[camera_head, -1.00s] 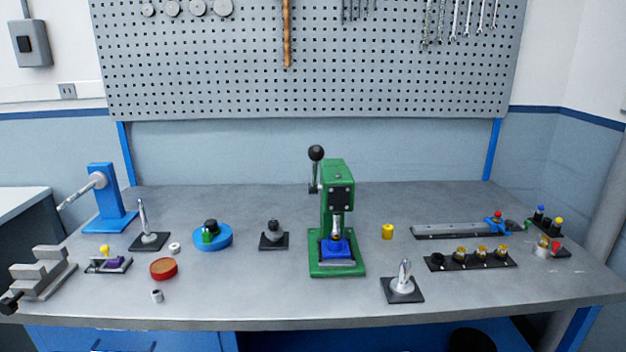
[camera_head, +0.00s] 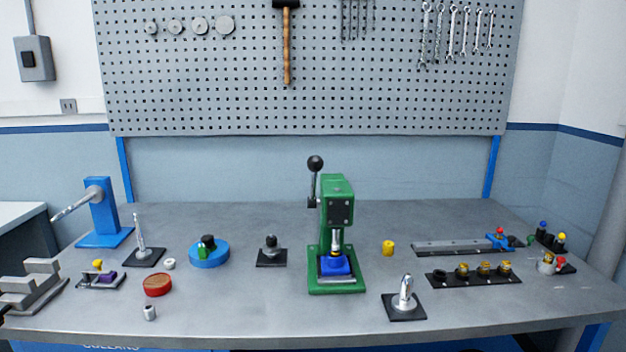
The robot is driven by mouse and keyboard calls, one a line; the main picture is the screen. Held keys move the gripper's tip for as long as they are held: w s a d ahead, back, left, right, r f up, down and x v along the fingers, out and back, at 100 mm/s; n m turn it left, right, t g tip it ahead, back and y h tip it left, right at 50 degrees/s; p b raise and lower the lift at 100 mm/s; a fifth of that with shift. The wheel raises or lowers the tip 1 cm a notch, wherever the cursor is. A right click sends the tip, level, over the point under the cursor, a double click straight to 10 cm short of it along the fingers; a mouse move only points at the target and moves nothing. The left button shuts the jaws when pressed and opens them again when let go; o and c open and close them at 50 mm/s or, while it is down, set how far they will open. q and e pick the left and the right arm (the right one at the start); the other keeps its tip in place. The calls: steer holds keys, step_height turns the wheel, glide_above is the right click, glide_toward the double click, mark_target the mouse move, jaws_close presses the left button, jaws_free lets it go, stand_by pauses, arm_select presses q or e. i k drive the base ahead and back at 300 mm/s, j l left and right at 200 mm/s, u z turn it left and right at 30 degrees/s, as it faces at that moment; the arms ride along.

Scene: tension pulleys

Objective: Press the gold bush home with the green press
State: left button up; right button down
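The green press (camera_head: 341,190) stands upright at the middle of the bench. Its black-knobbed lever (camera_head: 314,164) points up. A blue block (camera_head: 336,266) sits on the press base under the ram. A small gold-coloured piece (camera_head: 336,251) shows between the ram and the blue block; it looks like a gold bush, but how deep it sits cannot be told. Several gold-topped pieces (camera_head: 484,268) sit in a black rack at the right. Neither of my grippers is in view.
A yellow cylinder (camera_head: 388,248) stands right of the press. A silver post on a black plate (camera_head: 404,300) is at front right. A grey rail (camera_head: 455,247) lies behind the rack. A blue round fixture (camera_head: 209,254), red dish (camera_head: 158,285) and blue lever device (camera_head: 98,212) are left.

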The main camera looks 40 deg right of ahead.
mark_target(315, 163)
steer(key=l, duration=0.65)
steer(key=i+l, duration=0.1)
steer(key=l, duration=0.5)
steer(key=l+z, duration=0.1)
steer(key=l, duration=0.55)
steer(key=i+l, duration=0.15)
steer(key=l, duration=0.45)
steer(key=l+z, duration=0.1)
steer(key=l, duration=0.5)
steer(key=u, duration=0.1)
steer(key=z, duration=0.1)
steer(key=i, duration=0.05)
